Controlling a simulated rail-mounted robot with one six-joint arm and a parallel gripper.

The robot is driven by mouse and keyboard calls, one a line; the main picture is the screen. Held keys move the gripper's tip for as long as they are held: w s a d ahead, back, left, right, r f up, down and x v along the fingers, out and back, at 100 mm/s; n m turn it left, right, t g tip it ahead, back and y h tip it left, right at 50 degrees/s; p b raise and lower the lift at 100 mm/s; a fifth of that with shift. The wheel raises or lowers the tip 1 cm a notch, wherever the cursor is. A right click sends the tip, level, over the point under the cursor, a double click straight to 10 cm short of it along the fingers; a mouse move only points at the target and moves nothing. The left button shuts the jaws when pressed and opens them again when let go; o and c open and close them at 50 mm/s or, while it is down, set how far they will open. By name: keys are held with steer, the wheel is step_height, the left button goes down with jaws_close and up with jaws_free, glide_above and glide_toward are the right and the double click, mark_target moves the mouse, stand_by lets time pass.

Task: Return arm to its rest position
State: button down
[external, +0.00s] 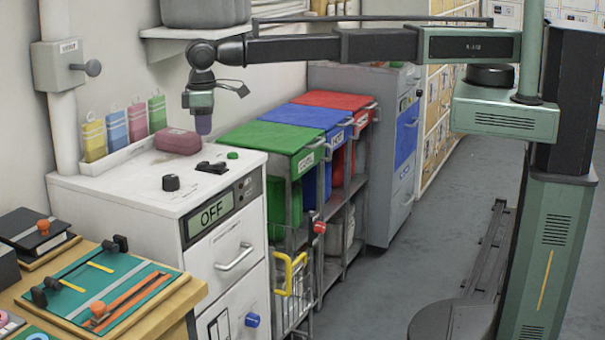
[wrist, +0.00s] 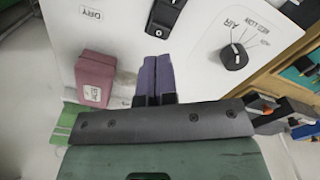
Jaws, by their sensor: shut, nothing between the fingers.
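My arm reaches left across the top of the external view. My gripper (external: 203,125) hangs from its end, pointing down above the white cabinet (external: 110,195). Its purple fingers are together with nothing between them. In the wrist view my gripper (wrist: 158,75) shows the two purple fingers side by side, over the white cabinet top (wrist: 205,20). A dark red block (external: 178,141) lies on the cabinet top near the gripper; it also shows left of the fingers in the wrist view (wrist: 95,80). I cannot tell the exact gap between fingers and cabinet top.
The cabinet top bears a black knob (external: 171,183), a black switch (external: 212,167) and a green button (external: 233,155). Its display (external: 211,213) reads OFF. Coloured tags stand in a rack (external: 115,150) at the wall. Green (external: 265,137), blue (external: 308,117) and red (external: 335,100) lidded bins stand beyond.

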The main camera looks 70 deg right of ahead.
steer(key=s+d+m, duration=0.1)
steer(key=s+d, duration=0.7)
steer(key=d, duration=0.6)
steer(key=s+d+m, duration=0.2)
steer(key=s+d, duration=0.6)
steer(key=d, duration=0.7)
steer(key=s+d+m, duration=0.1)
steer(key=s+d, duration=0.8)
steer(key=d, duration=0.5)
steer(key=shift+d+m, duration=0.25)
steer(key=shift+m, duration=0.05)
